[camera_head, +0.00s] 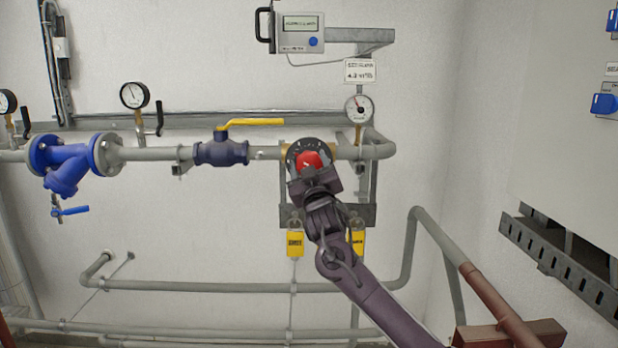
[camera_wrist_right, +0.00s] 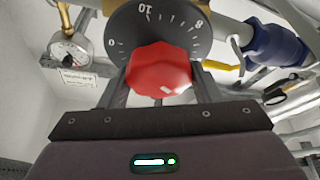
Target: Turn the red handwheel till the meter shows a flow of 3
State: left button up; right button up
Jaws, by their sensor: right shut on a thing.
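The red handwheel (camera_head: 310,160) sits in front of a dark round dial on the pipe. My right gripper (camera_head: 312,172) is on it, and its arm comes up from the lower right. In the right wrist view the red handwheel (camera_wrist_right: 160,76) lies between the two fingers of my right gripper (camera_wrist_right: 160,88), which is shut on it. The numbered dial (camera_wrist_right: 150,25) shows 0, 8 and 10 behind it. The meter (camera_head: 301,33) is a grey box with a small display and a blue button, above the pipe; its reading is too small to tell. My left gripper is not in view.
A blue valve with a yellow lever (camera_head: 250,123) is left of the handwheel. A round gauge (camera_head: 358,108) stands to its right, under a small sign (camera_head: 360,71). A blue strainer (camera_head: 70,163) is farther left. A grey cabinet fills the right side.

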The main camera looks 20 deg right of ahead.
jog(key=m, duration=0.1)
jog(key=m+h+b, duration=0.1)
jog(key=m, duration=0.1)
jog(key=shift+a+f, duration=0.1)
jog(key=shift+f, duration=0.15)
jog(key=shift+r+m+h+b, duration=0.1)
jog(key=shift+m+h+b, duration=0.65)
jog(key=shift+m, duration=0.45)
jog(key=shift+h, duration=0.25)
jog(key=o, duration=1)
jog(key=shift+r, duration=0.1)
